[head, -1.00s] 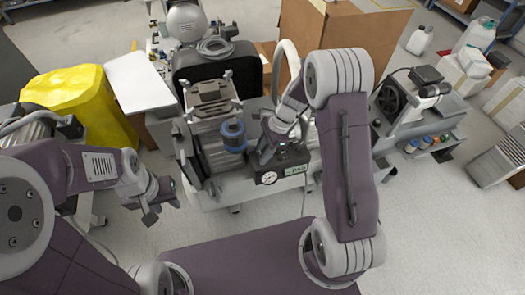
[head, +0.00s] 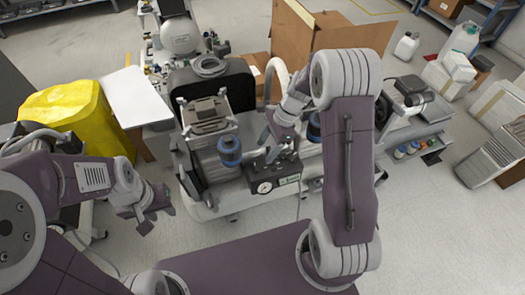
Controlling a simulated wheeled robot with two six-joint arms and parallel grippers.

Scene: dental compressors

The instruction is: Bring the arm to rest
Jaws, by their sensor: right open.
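My right arm (head: 347,160) reaches forward over the compressor cart. Its gripper (head: 268,158) is open, pointing down close to the dark box with the round gauge (head: 264,187); I cannot tell whether it touches anything. My left arm comes in from the left. Its gripper (head: 150,217) hangs in free air over the floor, left of the cart; its jaws are too small and turned to read.
The compressor (head: 205,115) with a blue filter (head: 230,150) stands on the cart, left of my right gripper. A second cart (head: 425,130) is at right. The floor in front right is clear.

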